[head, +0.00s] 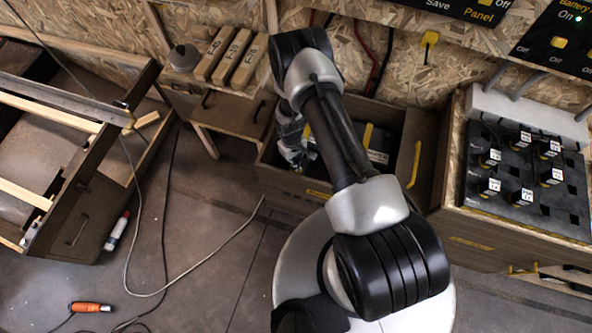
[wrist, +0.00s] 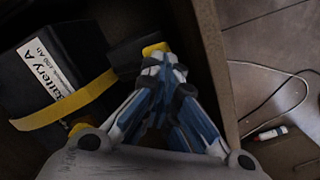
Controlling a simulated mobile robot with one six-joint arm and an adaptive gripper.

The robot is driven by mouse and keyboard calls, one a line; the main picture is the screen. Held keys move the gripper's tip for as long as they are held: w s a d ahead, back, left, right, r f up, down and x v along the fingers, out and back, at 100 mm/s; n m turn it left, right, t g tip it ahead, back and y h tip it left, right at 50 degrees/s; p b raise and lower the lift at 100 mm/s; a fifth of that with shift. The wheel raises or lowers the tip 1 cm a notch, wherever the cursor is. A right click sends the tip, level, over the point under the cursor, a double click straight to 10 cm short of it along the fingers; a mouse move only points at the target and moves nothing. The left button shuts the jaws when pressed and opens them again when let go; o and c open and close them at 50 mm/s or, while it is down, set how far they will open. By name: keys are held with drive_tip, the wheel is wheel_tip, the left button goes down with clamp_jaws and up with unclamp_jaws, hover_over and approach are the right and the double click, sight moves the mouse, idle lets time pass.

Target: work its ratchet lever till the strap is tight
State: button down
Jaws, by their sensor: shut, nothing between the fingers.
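Battery A (wrist: 50,75), a dark block with a white label, sits inside a wooden compartment in the wrist view. A yellow strap (wrist: 70,103) runs across it. A dark piece (wrist: 127,53) with a yellow end (wrist: 156,48), which looks like the ratchet and its lever, lies beside the battery. My gripper (wrist: 163,64) is shut and empty, with its fingertips right by the yellow end. I cannot tell whether they touch it. In the head view my gripper (head: 296,152) is down at the compartment's left side, and my arm hides much of the battery. The strap's tightness cannot be seen.
The compartment's wooden wall (wrist: 208,60) stands close to the right of my gripper in the wrist view. A rack of several small batteries (head: 515,170) is at the right. A cable (head: 205,262) and an orange-handled tool (head: 90,307) lie on the open floor at the left.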

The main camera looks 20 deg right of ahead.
drive_tip(key=shift+f, duration=0.25)
drive_tip(key=shift+f, duration=2.15)
drive_tip(key=w, duration=0.2)
drive_tip(key=a+r, duration=0.1)
drive_tip(key=shift+w, duration=0.4)
wheel_tip(320, 180, up, 12)
drive_tip(key=w, duration=0.1)
drive_tip(key=shift+a, duration=0.15)
drive_tip(key=shift+p, duration=0.3)
